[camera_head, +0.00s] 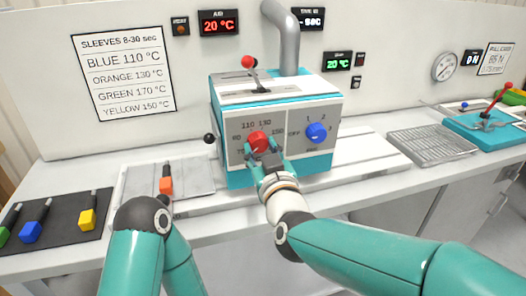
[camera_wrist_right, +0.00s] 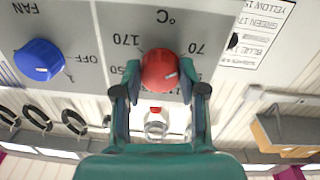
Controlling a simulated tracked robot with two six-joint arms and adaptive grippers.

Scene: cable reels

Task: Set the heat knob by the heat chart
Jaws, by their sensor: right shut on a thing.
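The red heat knob (camera_head: 258,142) is on the front of the teal and white heater box (camera_head: 233,165), ringed by temperature numbers. My right gripper (camera_head: 264,160) is shut on the knob, one finger on each side. The wrist view shows the red knob (camera_wrist_right: 160,70) between the fingers, with a small pale mark on its lower right; its exact setting is hard to read. The heat chart (camera_head: 123,72) on the wall lists blue 110, orange 130, green 170, yellow 150 °C. My left arm shows at the lower left, but its gripper does not.
A blue fan knob (camera_head: 316,132) is right of the red one. An orange piece (camera_head: 166,185) is on the grey tray (camera_head: 190,178). Green, blue (camera_head: 31,232) and yellow (camera_head: 88,219) pieces lie on a black mat (camera_head: 62,232). A red display (camera_head: 219,23) reads 20 °C.

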